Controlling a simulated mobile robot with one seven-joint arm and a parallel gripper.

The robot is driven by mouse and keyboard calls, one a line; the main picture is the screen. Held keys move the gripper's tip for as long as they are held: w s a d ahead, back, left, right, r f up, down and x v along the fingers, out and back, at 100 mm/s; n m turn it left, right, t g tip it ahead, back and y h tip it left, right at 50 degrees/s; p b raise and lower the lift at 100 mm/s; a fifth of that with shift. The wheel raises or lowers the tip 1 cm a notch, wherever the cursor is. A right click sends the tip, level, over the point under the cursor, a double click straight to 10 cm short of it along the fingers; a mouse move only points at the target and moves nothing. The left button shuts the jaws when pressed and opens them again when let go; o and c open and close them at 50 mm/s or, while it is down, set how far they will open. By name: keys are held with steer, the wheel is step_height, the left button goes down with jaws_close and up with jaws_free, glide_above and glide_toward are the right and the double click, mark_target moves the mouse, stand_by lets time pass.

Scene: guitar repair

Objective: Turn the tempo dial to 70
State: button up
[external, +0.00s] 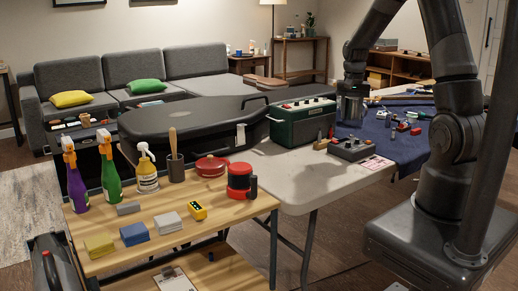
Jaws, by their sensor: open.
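A dark grey box (354,149) with small knobs on top lies near the front edge of the pale folding table (283,170). A green amplifier (303,123) with a white control strip stands behind it to the left. I cannot make out which control is the tempo dial, nor any number on it.
Small parts and tools lie on the blue cloth (408,153) at the right. A printed card (377,163) lies beside the grey box. A black guitar case (190,123) is at the left. Bottles, cloths and a yellow device (198,211) stand on the wooden cart (228,228) in front.

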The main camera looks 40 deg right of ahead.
mark_target(348, 144)
step_height(348, 144, down, 10)
steer(key=shift+r, duration=0.1)
steer(key=shift+c, duration=0.4)
jaws_close()
